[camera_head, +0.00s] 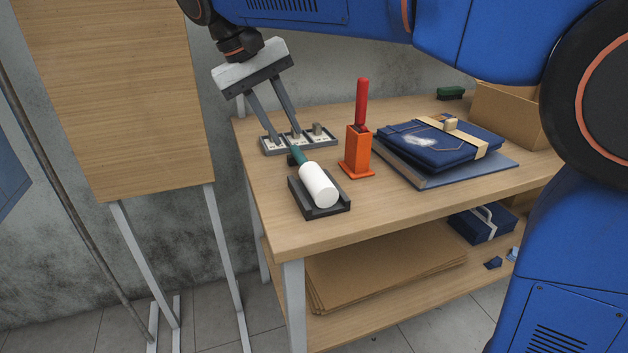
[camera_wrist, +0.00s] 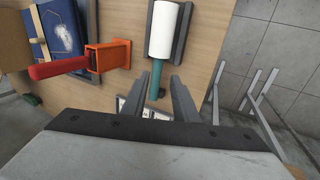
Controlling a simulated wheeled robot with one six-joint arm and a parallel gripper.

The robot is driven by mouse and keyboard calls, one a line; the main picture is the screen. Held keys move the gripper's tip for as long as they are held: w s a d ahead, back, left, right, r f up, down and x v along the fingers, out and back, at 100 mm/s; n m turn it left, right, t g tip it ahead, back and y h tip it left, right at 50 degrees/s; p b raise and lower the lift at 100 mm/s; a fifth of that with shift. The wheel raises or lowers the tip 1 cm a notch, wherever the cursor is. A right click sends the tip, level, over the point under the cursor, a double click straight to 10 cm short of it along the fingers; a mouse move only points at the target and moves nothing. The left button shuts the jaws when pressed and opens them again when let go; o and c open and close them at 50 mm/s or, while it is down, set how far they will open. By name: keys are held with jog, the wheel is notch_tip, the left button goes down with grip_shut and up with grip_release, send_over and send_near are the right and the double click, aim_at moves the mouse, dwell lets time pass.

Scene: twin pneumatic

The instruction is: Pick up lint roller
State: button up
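The lint roller has a white cylinder (camera_head: 318,185) and a teal handle (camera_head: 297,154) with a dark end. It lies in a dark grey cradle (camera_head: 334,211) near the table's left front corner, handle toward the back wall. The roller also shows in the wrist view (camera_wrist: 162,30), its handle pointing toward me. My gripper (camera_head: 286,137) is open and empty, its two grey fingers angled down near the handle's end. In the wrist view the handle's end appears between the fingertips (camera_wrist: 155,85). I cannot tell how high the fingertips are above it.
An orange holder (camera_head: 358,152) with a red-handled tool (camera_head: 362,103) stands right of the roller. A grey compartment tray (camera_head: 270,151) lies behind it, beneath my fingers. Folded jeans (camera_head: 432,143) lie further right, by a cardboard box (camera_head: 505,112). A wooden board (camera_head: 115,90) stands left.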

aim_at(303, 160)
jog(key=shift+d+x, duration=0.15)
jog(key=shift+x, duration=2.15)
jog(key=shift+d+x, duration=0.2)
jog(key=shift+x, duration=2.15)
jog(key=shift+s+r, duration=0.1)
jog(key=shift+s, duration=0.1)
grip_shut()
